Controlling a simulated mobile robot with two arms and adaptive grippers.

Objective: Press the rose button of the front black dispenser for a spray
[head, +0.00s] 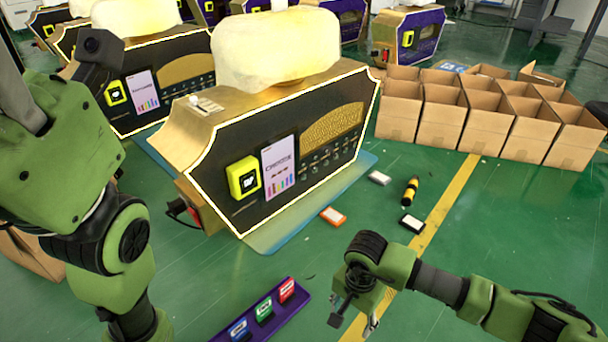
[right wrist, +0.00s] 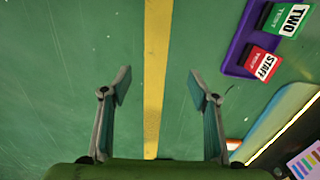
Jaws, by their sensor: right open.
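The front black dispenser (head: 225,159) stands in the middle of the head view, with a gold body, glowing edge lines and a large cream top (head: 275,48). Its front has a yellow card reader (head: 243,178), a white poster (head: 279,168) and rows of small buttons (head: 322,162); I cannot tell which one is rose. My right gripper (head: 352,322) is low in front of the dispenser, apart from it. In the right wrist view its fingers (right wrist: 160,85) are spread and empty above the floor. My left arm fills the left side; its gripper does not show clearly.
A purple tray (head: 262,312) with several coloured cards lies in front. Small boxes (head: 333,216) and a yellow-black bottle (head: 410,191) lie on the green floor. Open cardboard boxes (head: 438,112) stand right, and another black dispenser (head: 182,72) behind left.

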